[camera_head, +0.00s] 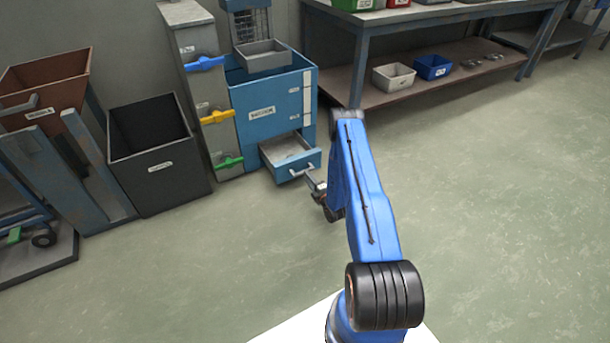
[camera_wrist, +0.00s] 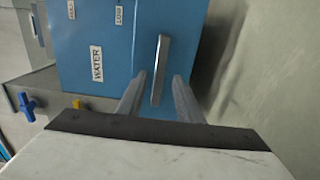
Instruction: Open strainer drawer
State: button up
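The strainer drawer (camera_head: 310,162) at the bottom of the blue cabinet (camera_head: 240,103) is pulled out, and its grey inside shows in the head view. A pale bar handle (camera_head: 303,173) is on its front. My gripper (camera_head: 318,188) is low at this handle, partly hidden by my arm. In the wrist view the handle (camera_wrist: 160,70) lies between the two fingers of my gripper (camera_wrist: 158,76). The fingers are apart, with a visible gap on each side of the handle. The blue drawer front (camera_wrist: 185,28) is beyond the fingertips.
A grey column with blue, yellow (camera_head: 217,117) and green valve handles stands left of the cabinet. A black bin (camera_head: 160,178) is farther left. A grey tray (camera_head: 262,57) sits atop the cabinet. A workbench (camera_head: 340,90) is at right. The floor in front is clear.

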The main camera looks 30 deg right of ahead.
jog(key=s, duration=1.2)
